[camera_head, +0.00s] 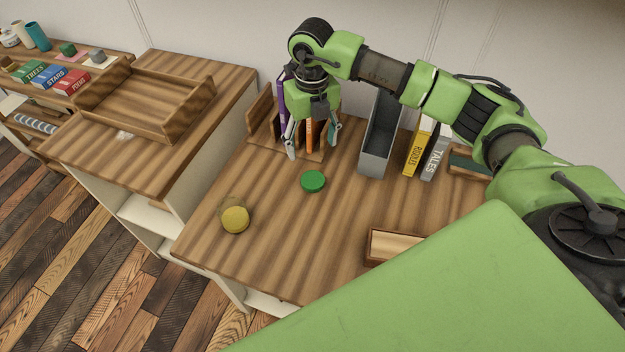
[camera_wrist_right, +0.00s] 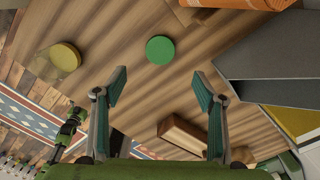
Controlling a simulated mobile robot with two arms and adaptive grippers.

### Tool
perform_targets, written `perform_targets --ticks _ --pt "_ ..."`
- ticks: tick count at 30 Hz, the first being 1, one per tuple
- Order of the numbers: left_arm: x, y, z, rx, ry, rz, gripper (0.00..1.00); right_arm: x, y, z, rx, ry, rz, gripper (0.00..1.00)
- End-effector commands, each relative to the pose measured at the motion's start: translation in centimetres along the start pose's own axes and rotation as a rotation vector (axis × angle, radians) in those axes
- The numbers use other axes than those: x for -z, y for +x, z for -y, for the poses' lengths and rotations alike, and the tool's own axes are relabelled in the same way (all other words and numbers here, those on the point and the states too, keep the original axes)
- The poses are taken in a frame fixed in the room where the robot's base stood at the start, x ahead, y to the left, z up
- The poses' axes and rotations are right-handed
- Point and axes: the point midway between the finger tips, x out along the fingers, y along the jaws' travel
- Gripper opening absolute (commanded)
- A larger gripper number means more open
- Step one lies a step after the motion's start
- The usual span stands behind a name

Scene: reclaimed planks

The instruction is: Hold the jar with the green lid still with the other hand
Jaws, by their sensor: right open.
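The green lid (camera_head: 313,181) shows as a round disc on the middle table; I cannot make out a glass body around it. It also shows in the right wrist view (camera_wrist_right: 160,49), ahead of the fingers. My right gripper (camera_head: 313,142) is open and empty, pointing down behind the lid, in front of the upright books. Its two spread fingers show in the right wrist view (camera_wrist_right: 160,90), with nothing between them. I cannot make out my left gripper; green and black arm links show at the lower left of the right wrist view.
A clear jar with a yellow lid (camera_head: 235,219) stands left of the green lid. Behind are a wooden book holder (camera_head: 260,125), a grey bin (camera_head: 374,163) and books (camera_head: 418,150). A small wooden box (camera_head: 395,246) sits at front right. Bare tabletop surrounds the green lid.

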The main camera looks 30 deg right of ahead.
Motion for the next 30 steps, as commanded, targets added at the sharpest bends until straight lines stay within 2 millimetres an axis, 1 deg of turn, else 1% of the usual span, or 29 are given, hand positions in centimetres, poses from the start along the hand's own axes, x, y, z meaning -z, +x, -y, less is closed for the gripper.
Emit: perform_targets --ticks 1,5,6,10,12,14,24,26,30 --pt "0.5 0.9 0.0 0.001 0.000 -0.008 1.00 0.1 1.3 0.0 0.000 0.000 -0.002 0.64" --pt "1.4 2.7 0.1 0.002 0.000 -0.024 1.00 0.1 3.9 0.0 0.000 0.000 -0.005 0.64" --pt "1.5 3.2 0.1 0.002 0.000 -0.026 1.00 0.1 4.7 0.0 0.000 0.000 -0.004 0.64" --pt "1.4 4.7 0.0 0.001 0.000 -0.026 1.00 0.1 7.0 0.0 0.000 0.000 -0.002 0.64" --pt "1.3 5.1 0.0 0.001 0.000 -0.024 1.00 0.1 7.7 0.0 0.000 0.000 -0.002 0.64" --pt "1.1 5.2 -0.1 0.000 -0.001 -0.022 1.00 0.1 7.9 0.0 0.000 0.000 -0.002 0.64" --pt "0.5 5.2 -0.4 -0.003 -0.001 -0.013 1.00 0.1 7.9 0.0 -0.001 -0.001 -0.002 0.64" --pt "0.4 5.5 -0.4 -0.003 -0.001 -0.012 1.00 0.1 8.4 0.0 -0.001 -0.001 -0.002 0.64" --pt "0.3 6.8 -0.4 -0.003 -0.001 -0.012 1.00 0.2 10.4 0.0 -0.001 -0.001 -0.003 0.64"
